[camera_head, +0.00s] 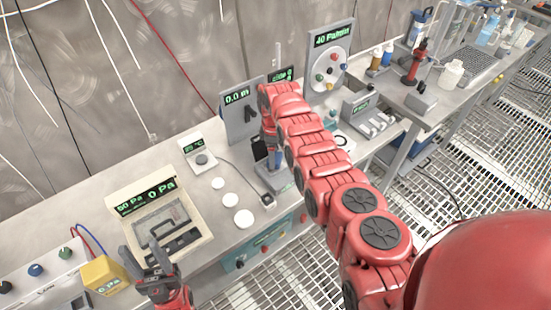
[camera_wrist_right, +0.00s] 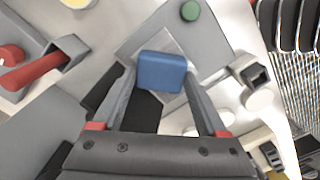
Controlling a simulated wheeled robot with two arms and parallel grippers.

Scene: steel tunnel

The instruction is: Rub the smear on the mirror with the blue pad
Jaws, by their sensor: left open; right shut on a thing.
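My right gripper (camera_wrist_right: 162,78) is shut on the blue pad (camera_wrist_right: 162,71), which sits between its fingertips in the right wrist view. Beyond the pad is a grey square plate with a paler middle (camera_wrist_right: 150,40), which looks like the mirror. The pad covers part of it, and I cannot tell whether they touch. I cannot make out the smear. In the head view my right arm reaches across the bench and hides most of this spot. My left gripper (camera_head: 147,262) is open and empty at the bench's front left.
A beige box with a pressure display (camera_head: 193,238) and a yellow block (camera_head: 104,275) stand near my left gripper. White discs (camera_head: 230,200) lie in the middle of the bench. A grey panel with a round dial (camera_head: 331,68) stands behind my right arm.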

